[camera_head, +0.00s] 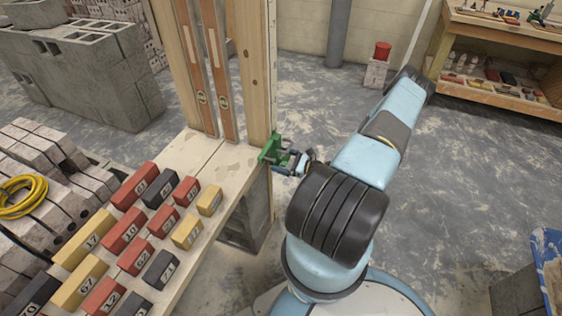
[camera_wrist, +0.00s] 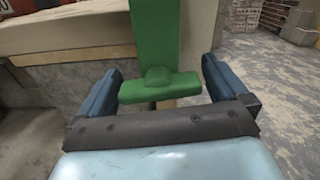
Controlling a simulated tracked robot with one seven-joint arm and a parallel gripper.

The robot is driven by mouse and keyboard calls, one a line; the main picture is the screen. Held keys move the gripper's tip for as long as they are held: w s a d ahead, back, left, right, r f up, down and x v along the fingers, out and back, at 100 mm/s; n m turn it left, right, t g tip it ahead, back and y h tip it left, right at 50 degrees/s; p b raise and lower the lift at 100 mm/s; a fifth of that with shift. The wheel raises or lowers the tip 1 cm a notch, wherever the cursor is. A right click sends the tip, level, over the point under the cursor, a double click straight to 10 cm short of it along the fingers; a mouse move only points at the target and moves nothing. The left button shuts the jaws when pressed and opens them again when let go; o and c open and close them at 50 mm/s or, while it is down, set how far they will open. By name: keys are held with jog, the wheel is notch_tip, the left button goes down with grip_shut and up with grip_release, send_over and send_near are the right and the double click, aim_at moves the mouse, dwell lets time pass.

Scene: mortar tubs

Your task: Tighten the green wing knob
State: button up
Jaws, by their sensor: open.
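The green wing knob (camera_wrist: 160,87) is at the middle of the wrist view, with a wide flat bar at its lower end and a taller green part (camera_wrist: 157,30) rising behind it. In the head view the green piece (camera_head: 270,150) sits at the plank's edge beside the wooden post. My gripper (camera_wrist: 161,80) is open, with one blue finger on each side of the knob and visible gaps between. In the head view my gripper (camera_head: 289,160) is right at the green piece, and its fingers are small and partly hidden there.
The plank (camera_head: 232,165) carries several numbered red, yellow and dark blocks (camera_head: 125,232). Wooden posts (camera_head: 258,70) with two levels (camera_head: 215,90) stand behind it. A grey block (camera_head: 245,215) supports the plank. The floor to the right is mostly clear, before a shelf (camera_head: 510,35).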

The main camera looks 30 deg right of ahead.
jog(key=shift+c, duration=0.5)
jog(key=c, duration=0.9)
jog(key=shift+o, duration=0.2)
jog(key=shift+s+m, duration=0.1)
jog(key=shift+m, duration=0.7)
jog(key=o, duration=1)
jog(key=shift+c, duration=0.2)
jog(key=v, duration=1.3)
jog(key=shift+s+d, duration=0.2)
jog(key=shift+s, duration=0.05)
